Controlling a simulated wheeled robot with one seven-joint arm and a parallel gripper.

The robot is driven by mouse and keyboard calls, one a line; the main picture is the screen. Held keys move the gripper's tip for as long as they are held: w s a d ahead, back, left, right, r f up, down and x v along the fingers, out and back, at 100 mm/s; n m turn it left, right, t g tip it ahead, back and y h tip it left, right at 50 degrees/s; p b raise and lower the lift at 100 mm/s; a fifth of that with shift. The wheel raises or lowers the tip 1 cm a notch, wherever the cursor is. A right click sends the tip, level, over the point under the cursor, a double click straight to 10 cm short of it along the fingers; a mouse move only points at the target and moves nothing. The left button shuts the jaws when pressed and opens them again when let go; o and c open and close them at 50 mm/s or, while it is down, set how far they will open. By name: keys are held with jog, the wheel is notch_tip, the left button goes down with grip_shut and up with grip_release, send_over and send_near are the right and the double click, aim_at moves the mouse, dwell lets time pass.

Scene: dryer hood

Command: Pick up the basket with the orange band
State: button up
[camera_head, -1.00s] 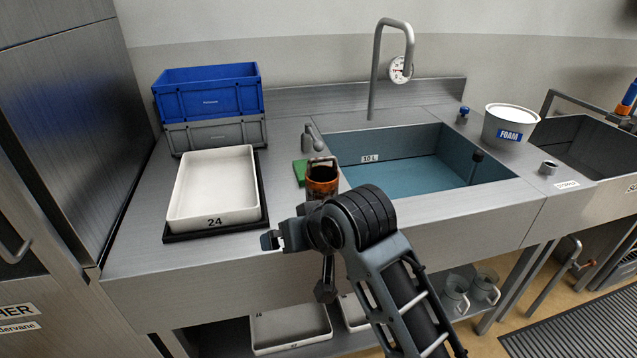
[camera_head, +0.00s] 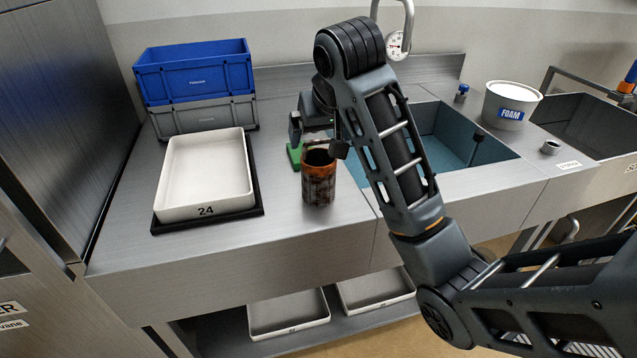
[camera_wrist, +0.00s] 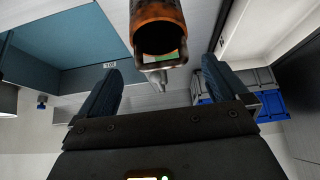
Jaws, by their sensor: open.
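The basket with the orange band (camera_head: 319,187) is a dark, mottled cylinder with an orange rim. It stands upright on the steel counter, left of the sink. Its thin handle rises above the rim toward my gripper. My gripper (camera_head: 318,136) is above and behind the basket's top in the head view, with its fingers spread to either side of the handle area. In the wrist view the basket (camera_wrist: 158,20) is at the top centre, and its rim reaches toward the gap between the two open fingers (camera_wrist: 161,74). The gripper is empty. Whether a finger touches the handle cannot be told.
A white tray (camera_head: 246,172) marked 24 lies left of the basket on a black mat. Blue (camera_head: 190,77) and grey (camera_head: 203,116) crates stand behind it. A green pad (camera_head: 294,155) lies close behind the basket. The sink (camera_head: 450,135) is to the right. Counter in front is clear.

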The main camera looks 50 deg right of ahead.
aim_at(319, 140)
jog(key=shift+p+x, duration=0.4)
jog(key=shift+x, duration=2.25)
jog(key=shift+a, duration=0.1)
jog(key=shift+c, duration=0.4)
jog(key=c, duration=0.9)
jog(key=shift+r, duration=0.15)
jog(key=shift+c, duration=0.2)
